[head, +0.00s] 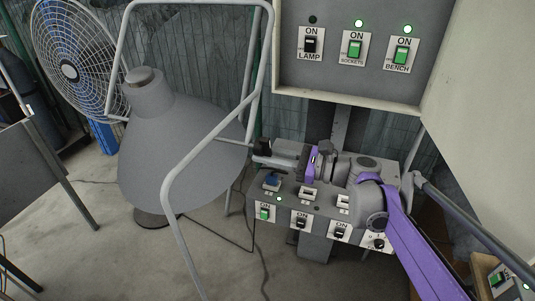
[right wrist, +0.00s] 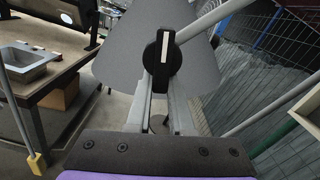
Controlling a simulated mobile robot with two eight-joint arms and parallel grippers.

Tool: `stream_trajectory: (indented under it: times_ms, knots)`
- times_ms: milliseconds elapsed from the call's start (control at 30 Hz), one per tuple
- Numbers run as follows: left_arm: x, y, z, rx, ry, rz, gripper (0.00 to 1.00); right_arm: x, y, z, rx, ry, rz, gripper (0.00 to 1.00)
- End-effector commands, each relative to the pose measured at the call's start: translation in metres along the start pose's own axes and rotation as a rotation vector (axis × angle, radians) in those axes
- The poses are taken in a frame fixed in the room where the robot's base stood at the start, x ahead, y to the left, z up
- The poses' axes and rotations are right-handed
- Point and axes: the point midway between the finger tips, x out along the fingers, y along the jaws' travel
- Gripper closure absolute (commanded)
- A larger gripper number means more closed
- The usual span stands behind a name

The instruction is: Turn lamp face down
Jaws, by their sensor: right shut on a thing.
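The lamp has a large grey cone-shaped shade (head: 185,150) with a capped narrow end at the top. The shade widens downward and leans, and its opening is hidden. A grey tube frame (head: 190,148) stands around it. A black knob (head: 263,146) sits at the frame's side, right of the shade. My right gripper (head: 259,158) reaches in from the right and is shut on the knob. In the right wrist view, the knob (right wrist: 162,60) with a white line lies between my fingertips (right wrist: 162,84), in front of the shade (right wrist: 115,68). My left gripper is not in view.
A wall panel (head: 345,85) carries switches; the lamp switch (head: 310,43) has a dark light, the other two glow green. A fan (head: 70,65) stands at left. In the right wrist view, a sink bench (right wrist: 50,85) is at left and a wire rack (right wrist: 265,60) at right.

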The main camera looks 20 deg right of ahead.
Motion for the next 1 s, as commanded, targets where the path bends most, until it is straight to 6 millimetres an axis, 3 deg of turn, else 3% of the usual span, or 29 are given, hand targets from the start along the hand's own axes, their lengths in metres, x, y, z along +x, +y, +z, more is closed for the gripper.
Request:
stream_trajectory:
  times_ms: [433, 1000]
  knots:
    - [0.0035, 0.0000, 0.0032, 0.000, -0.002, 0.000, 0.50, 0.0004, 0.0057, 0.0029, 0.245, -0.006, 0.001, 1.00]
    - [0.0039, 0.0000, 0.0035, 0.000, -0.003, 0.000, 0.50, 0.0002, 0.0057, 0.0033, 0.287, -0.006, -0.002, 1.00]
